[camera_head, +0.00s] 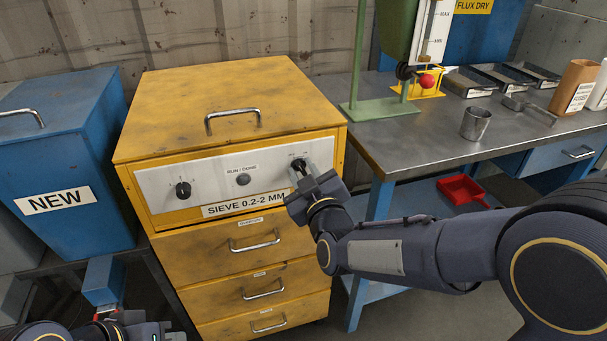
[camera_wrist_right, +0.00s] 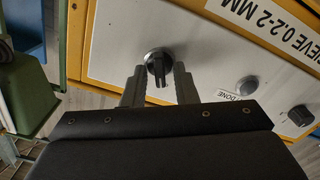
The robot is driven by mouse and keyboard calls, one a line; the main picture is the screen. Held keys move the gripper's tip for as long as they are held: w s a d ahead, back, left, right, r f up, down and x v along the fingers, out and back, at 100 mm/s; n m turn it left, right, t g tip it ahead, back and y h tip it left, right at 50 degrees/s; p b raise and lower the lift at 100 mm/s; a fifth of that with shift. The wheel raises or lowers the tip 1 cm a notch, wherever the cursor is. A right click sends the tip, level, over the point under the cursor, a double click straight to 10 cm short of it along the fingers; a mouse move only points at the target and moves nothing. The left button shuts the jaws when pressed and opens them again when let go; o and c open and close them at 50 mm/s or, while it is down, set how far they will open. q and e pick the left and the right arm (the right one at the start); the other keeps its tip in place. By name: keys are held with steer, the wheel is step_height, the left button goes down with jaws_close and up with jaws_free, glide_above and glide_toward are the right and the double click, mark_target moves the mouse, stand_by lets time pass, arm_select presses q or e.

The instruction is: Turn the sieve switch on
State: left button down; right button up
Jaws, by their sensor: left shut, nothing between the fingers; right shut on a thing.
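The yellow sieve cabinet (camera_head: 230,140) has a light control panel (camera_head: 215,183) on its front, labelled "SIEVE 0.2-2 MM". A black rotary switch (camera_head: 298,163) sits at the panel's right end; it also shows in the right wrist view (camera_wrist_right: 158,64). My right gripper (camera_head: 303,172) is at this switch. In the right wrist view its two fingers (camera_wrist_right: 159,84) stand on either side of the switch, shut on it. The switch's position marks are too small to read. My left gripper (camera_head: 130,322) is partly in view at the bottom left, shut and empty, away from the panel.
A second black knob (camera_head: 183,189) and a round grey "RUN / DONE" indicator (camera_head: 243,179) are on the panel. Drawers with handles are below. A blue "NEW" bin (camera_head: 65,150) stands left. A metal bench (camera_head: 440,130) with a cup (camera_head: 475,123) is at right.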

steer(key=m+b, duration=0.2)
steer(key=m, duration=0.1)
steer(key=m+b, duration=0.2)
steer(key=shift+d+f+m, duration=0.15)
steer(key=shift+m, duration=0.25)
steer(key=m+b, duration=0.3)
steer(key=m, duration=0.2)
steer(key=shift+b, duration=0.35)
steer(key=shift+m, duration=0.3)
steer(key=o, duration=0.6)
steer(key=shift+o, duration=0.2)
steer(key=shift+r, duration=0.2)
steer(key=p+v, duration=0.1)
steer(key=v, duration=0.6)
steer(key=shift+s+d, duration=0.15)
steer(key=shift+s, duration=0.15)
